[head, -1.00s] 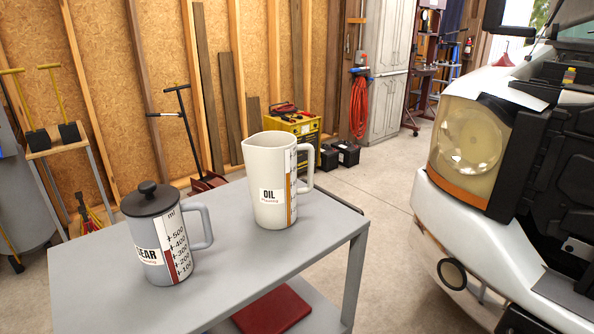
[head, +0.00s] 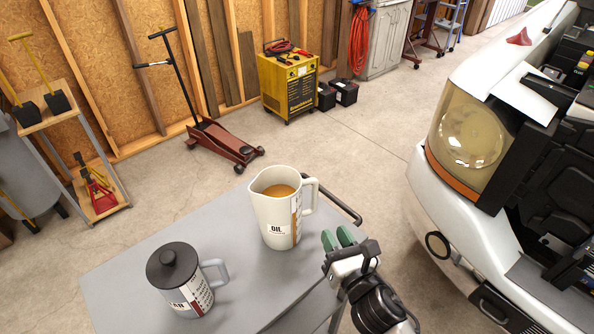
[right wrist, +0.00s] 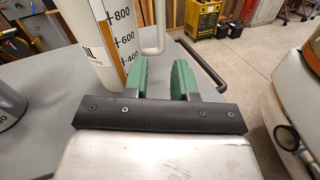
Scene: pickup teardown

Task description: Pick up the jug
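A white jug (head: 276,212) marked "OIL" stands upright on the grey cart top (head: 207,243), with amber liquid inside and its handle on the right. A grey lidded jug (head: 182,285) with a dark lid and a handle on its right stands to its left. My right gripper (head: 339,238) has green fingers, apart and empty, just right of the oil jug and below its handle in the picture. The right wrist view shows the oil jug (right wrist: 108,45) beyond the left finger and the open fingers (right wrist: 160,75) with nothing between them. My left gripper is not in view.
A white vehicle front (head: 440,190) with an open engine bay stands close on the right. A yellow charger (head: 288,85), a red floor jack (head: 225,145) and a wooden stand (head: 60,120) stand behind the cart. The floor between them is clear.

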